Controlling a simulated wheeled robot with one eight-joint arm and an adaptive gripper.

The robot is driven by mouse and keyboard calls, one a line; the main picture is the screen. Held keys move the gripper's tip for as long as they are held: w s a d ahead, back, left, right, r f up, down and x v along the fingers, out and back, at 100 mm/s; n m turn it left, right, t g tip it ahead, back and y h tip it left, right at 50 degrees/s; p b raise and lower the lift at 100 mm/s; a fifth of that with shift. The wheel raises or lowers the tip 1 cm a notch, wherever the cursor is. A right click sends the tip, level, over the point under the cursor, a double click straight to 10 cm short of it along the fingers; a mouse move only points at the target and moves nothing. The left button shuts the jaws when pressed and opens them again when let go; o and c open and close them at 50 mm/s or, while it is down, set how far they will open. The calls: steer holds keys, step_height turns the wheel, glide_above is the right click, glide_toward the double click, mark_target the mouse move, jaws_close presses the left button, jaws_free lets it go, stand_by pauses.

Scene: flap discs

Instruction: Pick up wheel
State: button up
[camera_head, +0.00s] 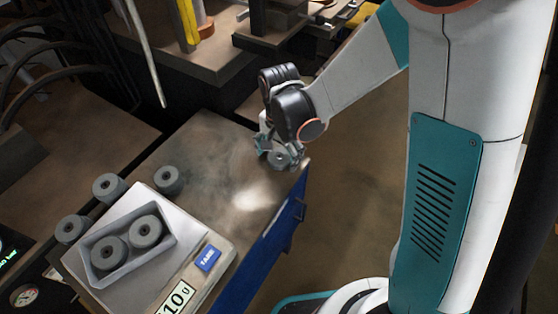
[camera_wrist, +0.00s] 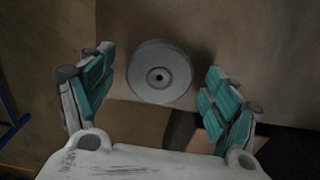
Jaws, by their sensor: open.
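A grey wheel (camera_wrist: 160,75) with a dark centre hole lies flat between the two teal-padded fingers of my gripper in the wrist view. Other grey wheels stand at the lower left: one (camera_head: 168,180) and another (camera_head: 108,187) on the table, one (camera_head: 70,229) at the left, and two in a tray.
The light grey tray (camera_head: 101,281) holds two wheels on a scale (camera_head: 212,276) with a blue button (camera_head: 208,259). A cluttered bench (camera_head: 185,65) stands behind.

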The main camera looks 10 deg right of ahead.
steer(key=c, duration=1.3)
steer(key=shift+o, duration=0.3)
